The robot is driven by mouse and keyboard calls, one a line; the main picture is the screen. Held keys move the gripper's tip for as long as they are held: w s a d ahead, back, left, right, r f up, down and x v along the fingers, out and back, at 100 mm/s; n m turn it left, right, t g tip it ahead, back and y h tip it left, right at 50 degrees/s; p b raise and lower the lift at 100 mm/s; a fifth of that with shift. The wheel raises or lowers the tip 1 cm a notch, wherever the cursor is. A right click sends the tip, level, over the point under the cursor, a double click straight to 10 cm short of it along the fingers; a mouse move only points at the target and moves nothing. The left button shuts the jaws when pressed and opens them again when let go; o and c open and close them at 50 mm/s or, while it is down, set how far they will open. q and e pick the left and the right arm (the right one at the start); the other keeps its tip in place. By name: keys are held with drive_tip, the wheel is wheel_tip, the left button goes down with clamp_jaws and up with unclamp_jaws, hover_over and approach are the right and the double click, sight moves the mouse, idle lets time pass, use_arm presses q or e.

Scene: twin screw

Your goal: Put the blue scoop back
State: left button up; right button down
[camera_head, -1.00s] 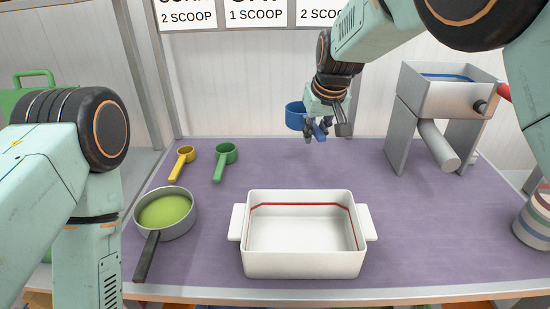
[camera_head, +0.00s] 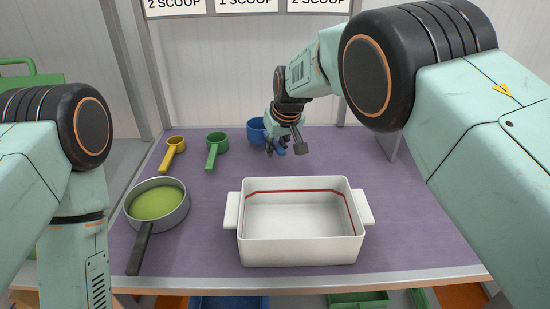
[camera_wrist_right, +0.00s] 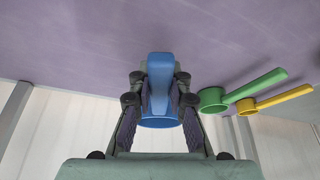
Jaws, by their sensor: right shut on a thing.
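The blue scoop (camera_head: 257,131) is at the back of the purple table, right of the green scoop. My right gripper (camera_head: 281,148) is shut on its handle. In the right wrist view the blue scoop (camera_wrist_right: 160,85) points its handle at the camera between the fingers (camera_wrist_right: 160,100), with its cup beyond, partly hidden. The cup looks low over the table or on it; I cannot tell which. The left arm is at the left of the head view, but its gripper is out of frame.
A green scoop (camera_head: 215,150) and a yellow scoop (camera_head: 172,153) lie left of the blue one. A pot of green contents (camera_head: 158,203) stands at the left. A white tray (camera_head: 299,250) with a red line is at the front middle. Purple table (camera_head: 400,225) is clear at right.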

sight(272, 165)
drive_tip(key=shift+s+a+f, duration=0.1)
drive_tip(key=shift+f, duration=0.5)
drive_tip(key=shift+s+a+f, duration=0.1)
drive_tip(key=shift+f, duration=0.5)
drive_tip(key=shift+w+a+f, duration=0.15)
drive_tip(key=shift+a+f, duration=0.15)
drive_tip(key=shift+d+f, duration=0.1)
drive_tip(key=shift+d, duration=0.2)
drive_tip(key=shift+f, duration=0.1)
drive_tip(key=c, duration=1.5)
unclamp_jaws()
drive_tip(key=shift+a, duration=0.15)
drive_tip(key=shift+o, duration=1.1)
use_arm(q)
drive_tip(key=shift+a+f, duration=0.1)
drive_tip(key=shift+f, duration=0.25)
use_arm(e)
drive_tip(key=shift+d, duration=0.2)
